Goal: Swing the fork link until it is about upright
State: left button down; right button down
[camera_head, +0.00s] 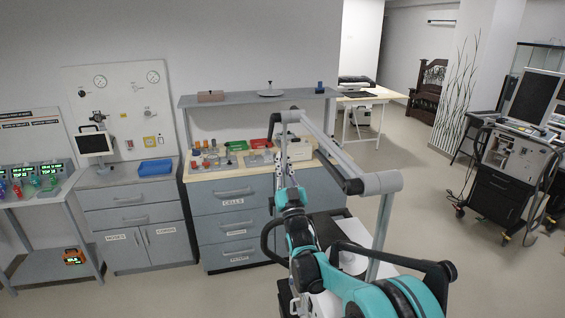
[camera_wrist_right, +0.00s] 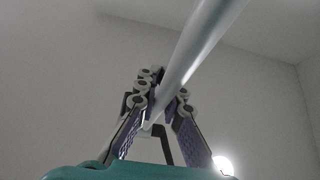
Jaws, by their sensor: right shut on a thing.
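A pale grey jointed arm stands on a post in the head view. Its long upper link (camera_head: 335,150) slopes up and left from a thick elbow (camera_head: 380,183) to a joint (camera_head: 291,116). From that joint the fork link (camera_head: 279,152) hangs down, looking near upright here. My right gripper (camera_head: 287,182) is at its lower part, shut on it. In the right wrist view the fingers (camera_wrist_right: 158,115) close around a pale bar, the fork link (camera_wrist_right: 200,42), which runs up to the right. The contact is partly hidden by the fingers. My left gripper is not in view.
A grey drawer cabinet (camera_head: 232,222) with a wooden top carries jars and red and green trays behind the arm. A shelf (camera_head: 235,98) spans above it. A monitor (camera_head: 95,144) and blue tray (camera_head: 155,167) stand left. A ventilator cart (camera_head: 505,180) stands right, with open floor between.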

jog(key=c, duration=1.6)
grip_release()
jog(key=v, duration=1.2)
jog(key=shift+s+r, duration=0.1)
jog(key=shift+r, duration=0.15)
grip_shut()
jog(key=g+h+p, duration=0.1)
jog(key=g+p, duration=0.6)
jog(key=p, duration=0.1)
send_near(285, 175)
jog(key=w+b, duration=0.1)
jog(key=w, duration=0.2)
jog(key=w+a, duration=0.1)
jog(key=w, duration=0.2)
jog(key=shift+w+a+b, duration=0.25)
jog(key=shift+w+b, duration=0.1)
